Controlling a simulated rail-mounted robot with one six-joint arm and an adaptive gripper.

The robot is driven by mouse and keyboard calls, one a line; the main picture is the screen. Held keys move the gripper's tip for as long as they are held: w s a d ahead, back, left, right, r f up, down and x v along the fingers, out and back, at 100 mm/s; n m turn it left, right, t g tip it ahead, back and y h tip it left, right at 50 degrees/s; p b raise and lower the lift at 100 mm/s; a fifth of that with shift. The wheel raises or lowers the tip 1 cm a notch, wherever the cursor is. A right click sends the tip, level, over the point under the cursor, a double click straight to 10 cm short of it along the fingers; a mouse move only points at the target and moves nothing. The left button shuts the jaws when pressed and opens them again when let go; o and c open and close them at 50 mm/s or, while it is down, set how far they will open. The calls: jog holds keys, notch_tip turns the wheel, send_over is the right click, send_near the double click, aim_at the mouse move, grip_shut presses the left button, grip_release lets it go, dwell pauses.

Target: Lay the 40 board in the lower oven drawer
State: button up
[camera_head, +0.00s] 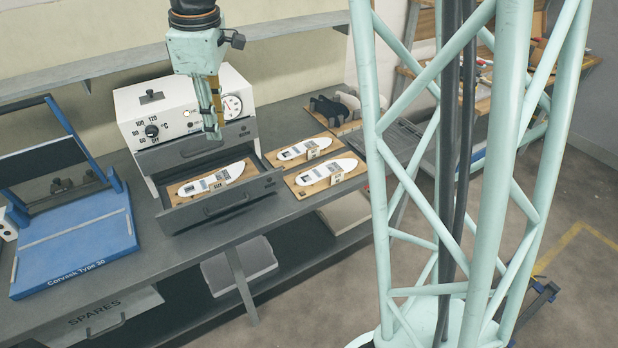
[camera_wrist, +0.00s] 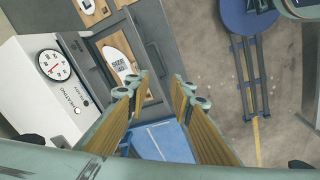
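The lower oven drawer (camera_head: 212,205) is pulled out from the white oven (camera_head: 170,98). A wooden board (camera_head: 240,179) with a white insole shape and a small tag lies in it; it also shows in the wrist view (camera_wrist: 108,42). Two similar boards lie on the bench right of the drawer, a front one (camera_head: 309,189) and a back one (camera_head: 275,159).
The upper drawer (camera_head: 190,152) looks shut or nearly shut, just above the open one. A blue Corvask press (camera_head: 75,245) stands at the left. Dark shapes on a wooden board (camera_head: 335,122) stand at the back right. A shelf (camera_head: 160,58) runs along the wall.

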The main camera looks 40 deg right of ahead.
jog(key=s+r+m+t, duration=0.1)
jog(key=s+r+m, duration=0.3)
jog(key=s, duration=0.5)
jog(key=s+r+m, duration=0.1)
jog(key=s+r, duration=0.5)
jog(key=s, duration=0.3)
jog(key=s+m+t, duration=0.1)
jog(key=s+m, duration=0.5)
jog(key=s, duration=1.4)
jog(key=shift+w+r, duration=0.1)
jog(key=shift+r, duration=0.05)
